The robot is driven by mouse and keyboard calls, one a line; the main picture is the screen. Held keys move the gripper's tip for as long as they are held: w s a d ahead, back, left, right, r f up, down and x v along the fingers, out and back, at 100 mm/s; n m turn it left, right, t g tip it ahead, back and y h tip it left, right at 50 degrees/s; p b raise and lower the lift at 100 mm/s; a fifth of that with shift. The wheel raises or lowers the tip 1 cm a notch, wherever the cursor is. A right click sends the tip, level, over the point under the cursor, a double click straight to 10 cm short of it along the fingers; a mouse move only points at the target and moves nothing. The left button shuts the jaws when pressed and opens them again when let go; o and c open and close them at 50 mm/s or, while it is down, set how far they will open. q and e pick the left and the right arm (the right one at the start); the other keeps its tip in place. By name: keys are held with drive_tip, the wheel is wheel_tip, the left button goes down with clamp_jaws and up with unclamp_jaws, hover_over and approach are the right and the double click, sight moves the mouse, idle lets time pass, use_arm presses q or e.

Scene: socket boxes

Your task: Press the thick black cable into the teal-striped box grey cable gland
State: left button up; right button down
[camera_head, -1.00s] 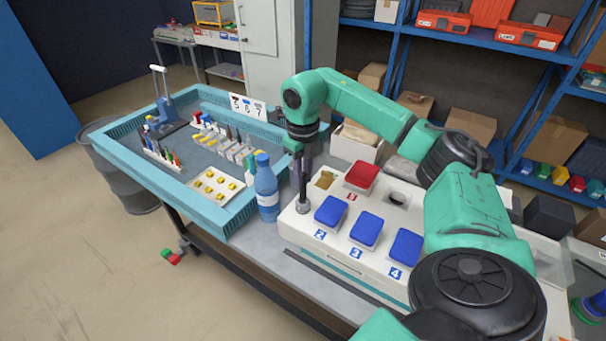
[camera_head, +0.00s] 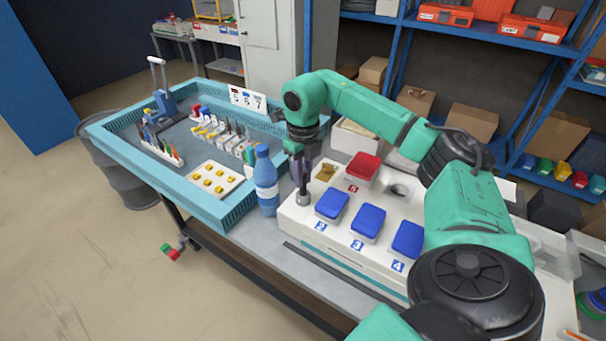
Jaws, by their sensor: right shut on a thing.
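The white box with a teal stripe (camera_head: 310,238) stands on the workbench in the head view. Its grey cable gland (camera_head: 303,199) sits at its left end, beside the blue lid numbered 2. My right gripper (camera_head: 302,184) points down directly above the gland, close to it. It is shut on the thick black cable, which is mostly hidden between the fingers. I cannot tell how deep the cable end sits in the gland. My left gripper is not in view.
A blue bottle (camera_head: 265,182) stands just left of the box. Blue lids (camera_head: 368,222) and a red lid (camera_head: 363,167) cover box openings. A teal tray (camera_head: 234,207) of small parts lies to the left. Blue shelving (camera_head: 400,52) stands behind.

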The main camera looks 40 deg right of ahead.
drive_tip(key=shift+f, duration=0.45)
drive_tip(key=c, duration=0.7)
unclamp_jaws()
wheel_tip(320, 180, up, 7)
drive_tip(key=shift+b, duration=0.6)
wheel_tip(320, 180, up, 14)
drive_tip(key=p, duration=1.1)
drive_tip(key=shift+r, duration=0.2)
